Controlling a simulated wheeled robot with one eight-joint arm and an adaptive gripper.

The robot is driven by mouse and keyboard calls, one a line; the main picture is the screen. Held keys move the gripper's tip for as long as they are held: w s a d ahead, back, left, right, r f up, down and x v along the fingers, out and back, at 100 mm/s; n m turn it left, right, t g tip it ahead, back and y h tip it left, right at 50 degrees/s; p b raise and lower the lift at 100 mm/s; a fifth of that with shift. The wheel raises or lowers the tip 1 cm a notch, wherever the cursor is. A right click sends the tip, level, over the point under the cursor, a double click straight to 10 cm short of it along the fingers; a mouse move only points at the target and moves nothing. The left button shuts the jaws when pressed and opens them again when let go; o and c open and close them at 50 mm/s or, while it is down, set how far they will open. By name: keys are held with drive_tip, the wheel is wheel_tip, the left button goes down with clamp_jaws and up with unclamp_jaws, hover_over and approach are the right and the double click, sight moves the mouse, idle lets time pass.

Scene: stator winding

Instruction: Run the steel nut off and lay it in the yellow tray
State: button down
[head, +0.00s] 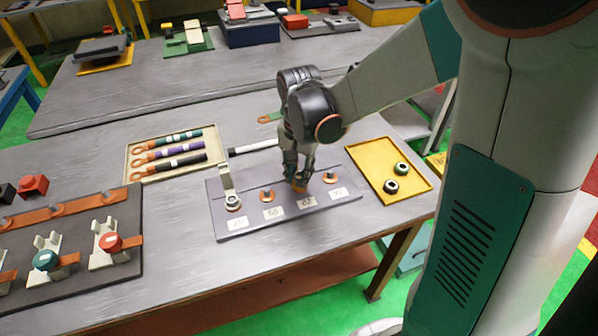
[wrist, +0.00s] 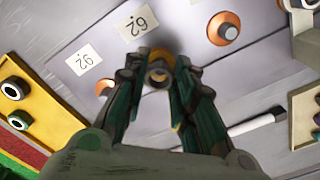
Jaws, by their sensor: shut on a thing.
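My gripper (head: 300,183) points down over the grey stud plate (head: 290,217), at the stud by the label "62". In the wrist view my gripper (wrist: 158,82) is shut on a grey ring-shaped nut (wrist: 158,74), with an orange copper lug showing around it. The fingers hide most of the nut and its stud, so I cannot tell how far it sits on the thread. The yellow tray (head: 421,184) lies right of the plate and holds a green-rimmed nut (head: 401,168) and a dark nut (head: 391,186). The tray also shows in the wrist view (wrist: 46,122).
Studs with copper lugs stand on either side (head: 267,195) (head: 330,177). A pale upright bracket (head: 226,178) stands by a silvery nut (head: 232,203) at the plate's left. A beige tray (head: 134,175) of coloured cables lies behind left. Bare table lies between plate and yellow tray.

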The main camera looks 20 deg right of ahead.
drive_tip(key=shift+r+p, duration=1.75)
drive_tip(key=shift+r, duration=0.8)
